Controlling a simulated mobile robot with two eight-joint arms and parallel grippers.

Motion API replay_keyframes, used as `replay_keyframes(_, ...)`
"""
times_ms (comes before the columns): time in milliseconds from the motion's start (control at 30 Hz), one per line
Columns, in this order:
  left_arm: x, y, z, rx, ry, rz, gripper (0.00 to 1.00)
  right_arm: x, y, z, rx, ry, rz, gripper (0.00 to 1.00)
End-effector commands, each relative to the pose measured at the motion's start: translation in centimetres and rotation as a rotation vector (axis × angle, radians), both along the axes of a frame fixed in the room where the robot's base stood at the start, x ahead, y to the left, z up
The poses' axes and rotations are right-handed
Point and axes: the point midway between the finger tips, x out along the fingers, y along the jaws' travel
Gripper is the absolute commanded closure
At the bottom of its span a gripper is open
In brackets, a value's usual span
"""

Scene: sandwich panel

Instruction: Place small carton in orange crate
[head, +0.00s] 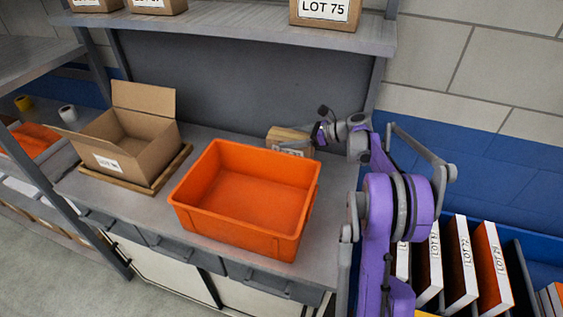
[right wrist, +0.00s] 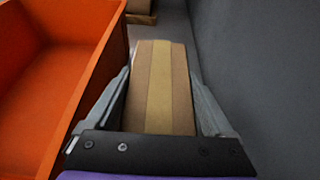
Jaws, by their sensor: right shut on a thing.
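The small carton (head: 288,139) is a brown box with a tape strip. It is at the back of the bench, behind the orange crate's right rear corner. In the right wrist view the carton (right wrist: 162,85) lies between the two fingers. My right gripper (head: 318,137) is shut on it; it also shows in the right wrist view (right wrist: 162,105). Whether the carton touches the bench I cannot tell. The orange crate (head: 238,241) stands empty on the bench; its wall (right wrist: 98,95) is just left of the carton in the right wrist view. My left gripper is not in view.
An open cardboard box (head: 139,158) stands on a wooden board left of the crate. A shelf (head: 230,25) with labelled boxes hangs above the bench. A grey back panel (right wrist: 235,60) rises close to the right of the carton. White and orange binders (head: 458,257) stand at the lower right.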

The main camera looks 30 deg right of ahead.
Motion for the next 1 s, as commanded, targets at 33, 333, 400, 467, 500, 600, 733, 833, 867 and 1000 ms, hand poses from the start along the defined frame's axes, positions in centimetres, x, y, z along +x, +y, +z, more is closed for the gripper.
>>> replay_keyframes(33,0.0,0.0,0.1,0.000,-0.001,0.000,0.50,0.0,0.0,-0.7,0.000,-0.001,-0.001,0.78)
replay_keyframes(333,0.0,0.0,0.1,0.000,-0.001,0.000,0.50,0.0,-0.1,-3.6,0.000,0.000,-0.001,0.78)
replay_keyframes(400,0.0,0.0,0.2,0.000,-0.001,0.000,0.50,0.0,-0.1,-4.6,0.000,0.000,-0.001,0.78)
replay_keyframes(467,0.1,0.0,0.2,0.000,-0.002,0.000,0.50,0.0,-0.1,-5.2,0.000,0.000,-0.001,0.78)
replay_keyframes(500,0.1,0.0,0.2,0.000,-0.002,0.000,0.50,0.0,-0.1,-5.4,0.000,0.000,-0.001,0.78)
replay_keyframes(600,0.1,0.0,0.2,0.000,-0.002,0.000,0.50,0.0,-0.1,-5.4,0.000,0.000,-0.001,0.78)
replay_keyframes(733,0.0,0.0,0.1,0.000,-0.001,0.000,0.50,0.0,-0.1,-5.4,0.000,0.000,-0.001,0.78)
replay_keyframes(833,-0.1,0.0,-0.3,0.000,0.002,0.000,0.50,-0.1,-0.1,-5.8,0.000,0.001,-0.001,0.78)
replay_keyframes(867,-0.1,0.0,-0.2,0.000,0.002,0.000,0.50,-0.1,-0.1,-5.8,0.000,0.001,-0.001,0.09)
replay_keyframes(1000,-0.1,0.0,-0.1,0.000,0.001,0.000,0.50,-0.1,-0.1,-5.7,0.000,0.000,-0.001,0.00)
